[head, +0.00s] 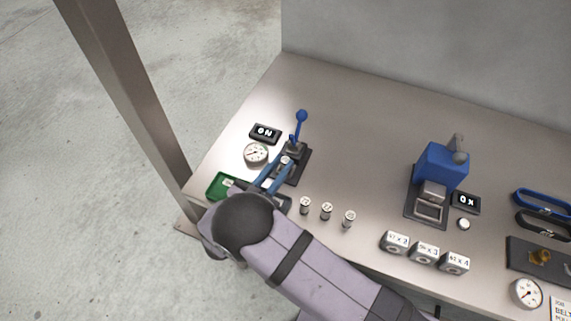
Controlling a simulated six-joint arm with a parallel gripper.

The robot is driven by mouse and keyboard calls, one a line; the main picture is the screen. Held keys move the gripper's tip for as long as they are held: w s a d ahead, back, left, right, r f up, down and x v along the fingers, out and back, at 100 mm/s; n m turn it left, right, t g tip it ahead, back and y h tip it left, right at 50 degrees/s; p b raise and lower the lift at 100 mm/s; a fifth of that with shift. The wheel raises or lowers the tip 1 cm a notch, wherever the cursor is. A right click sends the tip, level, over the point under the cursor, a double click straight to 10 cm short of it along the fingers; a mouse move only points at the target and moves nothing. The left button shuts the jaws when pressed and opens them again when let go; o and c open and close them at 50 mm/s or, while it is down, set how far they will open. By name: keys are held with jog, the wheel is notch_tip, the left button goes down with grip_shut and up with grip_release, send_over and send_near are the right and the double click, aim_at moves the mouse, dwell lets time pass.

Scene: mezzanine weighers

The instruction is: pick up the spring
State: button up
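Three small pale cylinders with dark markings stand in a row on the bench: the left one (305,205), the middle one (326,211) and the right one (349,219). They look like springs or small weights; they are too small to tell. My gripper (284,165) reaches over the base of a lever press (297,165), its two blue-grey fingers side by side with a narrow gap. A small pale piece (286,160) shows at the fingertips. I cannot tell whether it is a spring, or whether the fingers grip it. My wrist hides the bench below.
A blue-knobbed lever (301,116) rises just beyond my fingers. A dial (256,153), a display (265,133) and a green tray (219,186) lie left. A blue press (441,166) and marked blocks (425,252) stand right. A post (128,100) is at left. The bench's back is clear.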

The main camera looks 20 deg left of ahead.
jog(key=shift+r, duration=0.1)
grip_shut()
notch_tip(320, 180, up, 10)
jog(key=b, duration=0.2)
dwell(0.5)
jog(key=shift+f+p, duration=1.05)
jog(key=shift+f, duration=3.85)
jog(key=shift+f, duration=0.1)
jog(key=shift+f, duration=0.15)
jog(key=o, duration=0.9)
grip_release()
jog(key=shift+o, duration=0.2)
